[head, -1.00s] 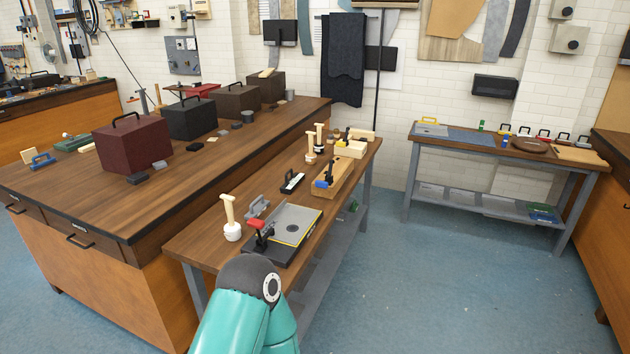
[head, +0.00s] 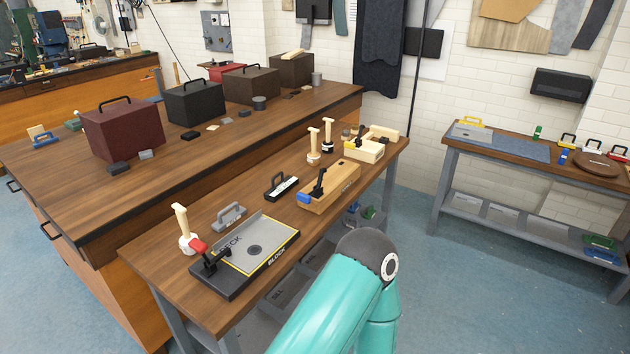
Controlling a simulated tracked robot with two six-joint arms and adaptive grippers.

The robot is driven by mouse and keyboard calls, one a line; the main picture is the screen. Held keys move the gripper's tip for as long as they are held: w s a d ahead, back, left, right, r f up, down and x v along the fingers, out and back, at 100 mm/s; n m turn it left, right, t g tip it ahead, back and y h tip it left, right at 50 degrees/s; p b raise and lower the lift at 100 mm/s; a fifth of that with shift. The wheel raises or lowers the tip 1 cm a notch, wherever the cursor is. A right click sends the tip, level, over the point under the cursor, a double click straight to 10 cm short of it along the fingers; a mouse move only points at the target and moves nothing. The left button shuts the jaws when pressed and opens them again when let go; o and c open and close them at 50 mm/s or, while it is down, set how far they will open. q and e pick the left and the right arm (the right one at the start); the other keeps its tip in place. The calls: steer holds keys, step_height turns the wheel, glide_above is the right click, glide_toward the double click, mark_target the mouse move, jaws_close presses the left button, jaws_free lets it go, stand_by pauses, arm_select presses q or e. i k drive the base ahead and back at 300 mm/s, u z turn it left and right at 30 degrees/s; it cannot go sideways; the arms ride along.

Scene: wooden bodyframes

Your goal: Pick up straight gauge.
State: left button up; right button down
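No piece is readably labelled as the straight gauge. Two small handled pieces lie on the narrow wooden bench (head: 160,262): a grey one (head: 229,216) behind the check block and a black one with a white label (head: 284,186). I cannot tell which, if either, is the gauge. A teal arm of mine rises from the bottom edge in front of the bench. Neither gripper shows.
A wooden block with a black clamp (head: 330,188), cream-handled tools (head: 313,143) and a pale wooden box (head: 364,148) stand along the bench. A white pot with a cream-handled tool (head: 186,230) is at its near left. A larger bench (head: 60,180) adjoins behind. Blue floor (head: 480,300) is clear at right.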

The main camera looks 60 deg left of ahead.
mark_target(286, 183)
steer(key=u, duration=0.25)
steer(key=i, duration=1.3)
steer(key=u, duration=1.2)
steer(key=i, duration=0.8)
steer(key=u, duration=0.55)
steer(key=k, duration=0.9)
steer(key=u, duration=0.2)
steer(key=i, duration=0.9)
steer(key=z, duration=0.1)
